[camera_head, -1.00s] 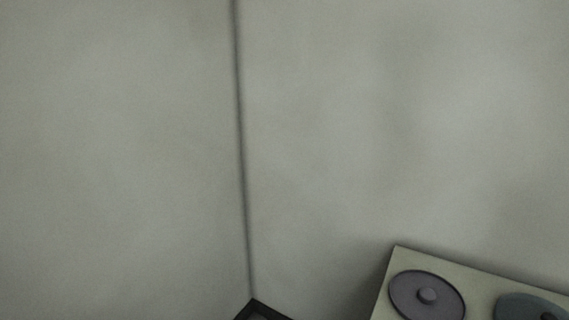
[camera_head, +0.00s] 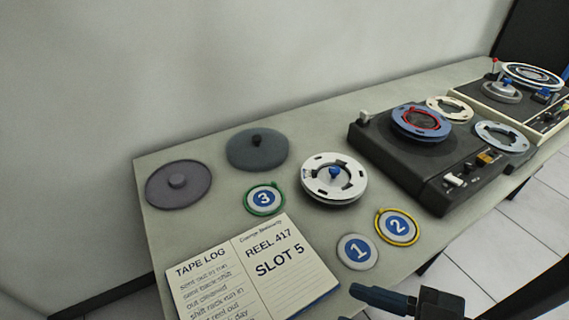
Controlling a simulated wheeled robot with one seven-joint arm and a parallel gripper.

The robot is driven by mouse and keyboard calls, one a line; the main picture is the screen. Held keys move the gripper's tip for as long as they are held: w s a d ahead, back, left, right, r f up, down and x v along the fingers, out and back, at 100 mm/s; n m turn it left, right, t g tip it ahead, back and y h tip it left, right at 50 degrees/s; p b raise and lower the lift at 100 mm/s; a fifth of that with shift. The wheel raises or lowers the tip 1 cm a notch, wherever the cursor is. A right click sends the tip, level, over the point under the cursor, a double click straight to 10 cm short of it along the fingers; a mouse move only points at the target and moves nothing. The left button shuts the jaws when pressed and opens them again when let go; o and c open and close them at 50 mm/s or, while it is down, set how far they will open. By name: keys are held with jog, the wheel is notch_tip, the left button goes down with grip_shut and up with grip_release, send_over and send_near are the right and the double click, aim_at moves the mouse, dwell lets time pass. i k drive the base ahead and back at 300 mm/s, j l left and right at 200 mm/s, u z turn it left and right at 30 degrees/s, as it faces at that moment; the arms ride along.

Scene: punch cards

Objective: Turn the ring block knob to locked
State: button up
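I cannot tell which part is the ring block knob; no such label is readable. A dark tape deck (camera_head: 400,160) stands right of the middle of the table, with a white control (camera_head: 453,180) and a yellow one (camera_head: 486,158) on its front. A blue reel with a red ring (camera_head: 421,121) sits on top. A white reel (camera_head: 318,186) with a blue centre knob (camera_head: 335,172) lies left of the deck. A dark blue and black part, seemingly my gripper (camera_head: 372,296), shows at the bottom edge, apart from the deck. Its fingers are not clear enough to judge.
An open tape log (camera_head: 255,265) reads "REEL 417 SLOT 5". Round tokens 1 (camera_head: 357,251), 2 (camera_head: 397,226) and 3 (camera_head: 264,198) lie near it. Two grey discs lie at the left. A second deck (camera_head: 545,115) stands far right. The table (camera_head: 220,125) is bare along the back.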

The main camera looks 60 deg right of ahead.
aim_at(334, 171)
jog(key=k+j, duration=1)
jog(key=k, duration=0.1)
